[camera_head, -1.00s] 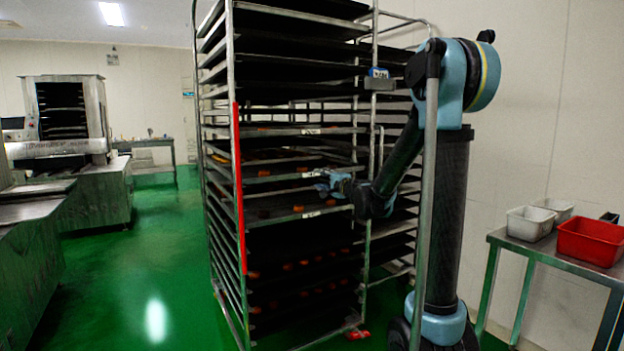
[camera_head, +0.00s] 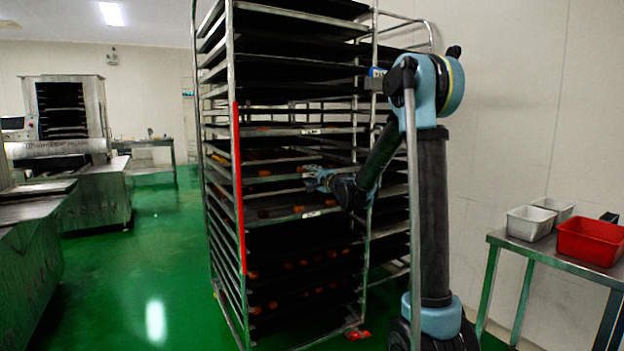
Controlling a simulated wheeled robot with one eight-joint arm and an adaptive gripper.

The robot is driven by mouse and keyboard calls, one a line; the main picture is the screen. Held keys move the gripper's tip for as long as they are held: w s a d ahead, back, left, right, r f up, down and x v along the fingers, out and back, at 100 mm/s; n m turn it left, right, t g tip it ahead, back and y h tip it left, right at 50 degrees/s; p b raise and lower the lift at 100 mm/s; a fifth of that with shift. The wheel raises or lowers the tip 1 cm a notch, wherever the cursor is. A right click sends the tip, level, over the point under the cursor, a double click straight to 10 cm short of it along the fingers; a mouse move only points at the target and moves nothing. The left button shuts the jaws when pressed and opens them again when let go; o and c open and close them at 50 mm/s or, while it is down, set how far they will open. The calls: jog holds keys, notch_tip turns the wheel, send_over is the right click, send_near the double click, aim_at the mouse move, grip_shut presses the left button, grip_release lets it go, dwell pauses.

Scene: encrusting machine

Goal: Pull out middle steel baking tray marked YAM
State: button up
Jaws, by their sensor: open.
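A tall steel rack (camera_head: 240,200) holds many stacked trays. Three lighter steel trays with small white labels sit in its middle: an upper one (camera_head: 275,132), a middle one (camera_head: 275,178) and a lower one (camera_head: 270,220). Brown-orange pieces lie on or between them. The label text is too small to read. My gripper (camera_head: 312,178) is open at the front of the rack, at about the middle steel tray's front edge, right of its centre. It overlaps that edge and partly hides the label area. I cannot tell whether it touches the tray.
A steel table (camera_head: 525,246) at right carries white bins (camera_head: 530,222) and a red bin (camera_head: 588,242). Dark trays (camera_head: 300,270) fill the rack above and below. Machines (camera_head: 75,190) stand at left. Green floor (camera_head: 165,260) is clear left of the rack.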

grip_shut()
jog(key=shift+d, duration=0.2)
jog(key=shift+a, duration=0.1)
jog(key=v, duration=1.5)
jog(key=shift+s, duration=0.1)
grip_release()
